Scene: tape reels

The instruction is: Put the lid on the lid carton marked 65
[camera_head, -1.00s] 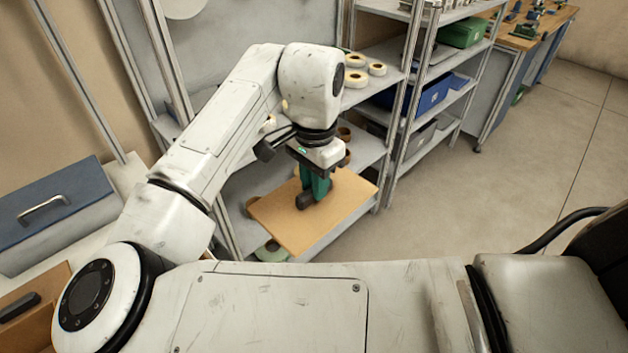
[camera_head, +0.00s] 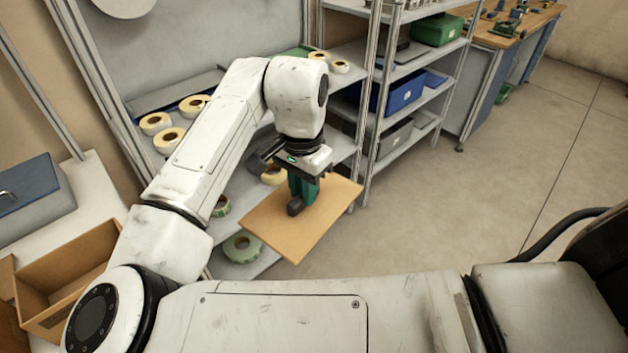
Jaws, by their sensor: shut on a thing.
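My gripper (camera_head: 303,205) points down and is shut on a flat brown cardboard panel, which I take to be the lid (camera_head: 325,212). The lid is held roughly level in front of the shelves. The gripper's fingers hide the place where they hold it. An open brown carton (camera_head: 62,292) stands at the lower left, partly cut by my arm. No marking 65 can be read on it, so I cannot tell if it is the carton named.
A shelf rack with several tape reels (camera_head: 155,123) stands behind my arm. A green reel (camera_head: 241,246) lies on its low shelf, left of the lid. A blue box (camera_head: 35,200) sits above the carton. Another rack holds a blue bin (camera_head: 400,90). The floor (camera_head: 480,190) at right is clear.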

